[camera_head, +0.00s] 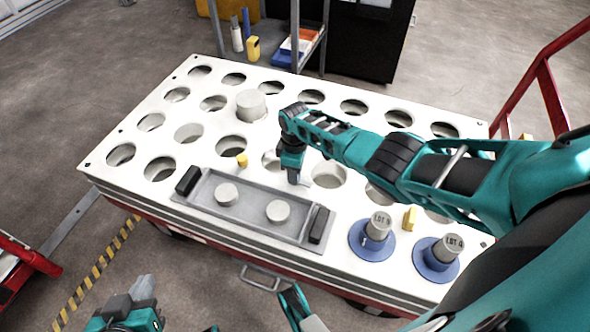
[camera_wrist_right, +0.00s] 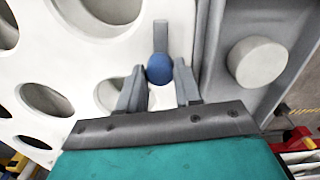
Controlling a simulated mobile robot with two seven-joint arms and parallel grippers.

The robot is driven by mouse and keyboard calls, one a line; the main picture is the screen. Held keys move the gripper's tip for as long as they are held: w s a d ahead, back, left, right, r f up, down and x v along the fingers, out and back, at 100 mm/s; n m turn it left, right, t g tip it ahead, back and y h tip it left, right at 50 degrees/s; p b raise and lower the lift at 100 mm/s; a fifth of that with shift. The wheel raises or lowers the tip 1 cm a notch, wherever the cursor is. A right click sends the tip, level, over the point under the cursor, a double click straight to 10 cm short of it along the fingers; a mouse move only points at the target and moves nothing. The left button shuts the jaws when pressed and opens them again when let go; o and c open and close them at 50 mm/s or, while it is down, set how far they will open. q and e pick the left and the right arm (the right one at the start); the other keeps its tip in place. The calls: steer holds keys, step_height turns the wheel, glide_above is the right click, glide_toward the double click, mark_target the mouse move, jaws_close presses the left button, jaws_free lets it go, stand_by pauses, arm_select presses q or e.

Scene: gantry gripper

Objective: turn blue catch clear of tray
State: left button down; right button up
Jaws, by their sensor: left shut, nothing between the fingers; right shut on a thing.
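The blue catch (camera_wrist_right: 160,69) shows in the right wrist view as a round blue knob with a grey bar (camera_wrist_right: 160,36) running up from it. The bar lies beside the tray's edge, apart from it and roughly parallel. My right gripper (camera_wrist_right: 160,88) is shut on the knob, a finger on each side. In the head view, my right gripper (camera_head: 295,180) is down by the tray's far edge and hides the catch. The grey tray (camera_head: 252,213) has black end handles and holds two pale round plugs. My left gripper (camera_head: 143,288) is shut and empty, low at the left, off the table.
The white table (camera_head: 330,222) has rows of round holes; a pale plug (camera_head: 251,105) stands in one. Two blue flanged cylinders (camera_head: 372,240) stand right of the tray. Small yellow pieces (camera_head: 242,160) stand near the tray and cylinders. A red rail (camera_head: 545,90) is at right.

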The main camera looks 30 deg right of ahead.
steer(key=shift+n, duration=0.5)
steer(key=o, duration=1)
steer(key=shift+o, duration=0.2)
step_height(320, 180, up, 13)
steer(key=p, duration=0.7)
steer(key=shift+f, duration=0.1)
